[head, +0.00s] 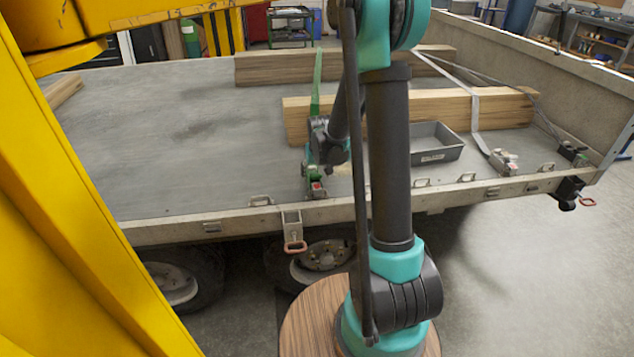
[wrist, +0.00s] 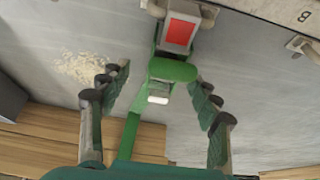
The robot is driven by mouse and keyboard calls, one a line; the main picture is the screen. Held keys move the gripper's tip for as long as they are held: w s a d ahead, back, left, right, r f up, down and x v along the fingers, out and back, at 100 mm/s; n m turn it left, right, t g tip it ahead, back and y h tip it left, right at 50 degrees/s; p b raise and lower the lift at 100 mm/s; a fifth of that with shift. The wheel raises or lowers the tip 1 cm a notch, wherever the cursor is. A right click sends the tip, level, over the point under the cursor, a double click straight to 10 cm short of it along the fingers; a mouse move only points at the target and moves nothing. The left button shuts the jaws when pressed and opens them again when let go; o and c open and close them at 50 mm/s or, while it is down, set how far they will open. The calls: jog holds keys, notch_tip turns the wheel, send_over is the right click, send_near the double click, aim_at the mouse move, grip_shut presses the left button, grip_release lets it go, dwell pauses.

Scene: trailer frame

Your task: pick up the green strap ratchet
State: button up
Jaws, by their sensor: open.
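The green strap ratchet (wrist: 172,72) lies on the grey trailer bed in the wrist view, with a red patch on its metal handle end. Its green strap (wrist: 131,132) runs from it towards the wooden beams; in the head view the strap (head: 317,82) runs over the beams. The ratchet (head: 316,188) shows partly in the head view near the bed's front edge. My gripper (wrist: 158,80) is open, with its fingers on either side of the ratchet's green part in the wrist view. I cannot tell whether they touch it. In the head view my arm partly hides the gripper.
Wooden beams (head: 490,108) lie across the bed behind the ratchet. A grey tray (head: 436,143) stands to the right, near a white strap with its own ratchet (head: 503,160). A yellow structure (head: 60,190) fills the left.

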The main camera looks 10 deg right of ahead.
jog(key=shift+x, duration=2)
jog(key=shift+d, duration=0.15)
jog(key=shift+c, duration=0.5)
jog(key=shift+s, duration=0.1)
grip_shut()
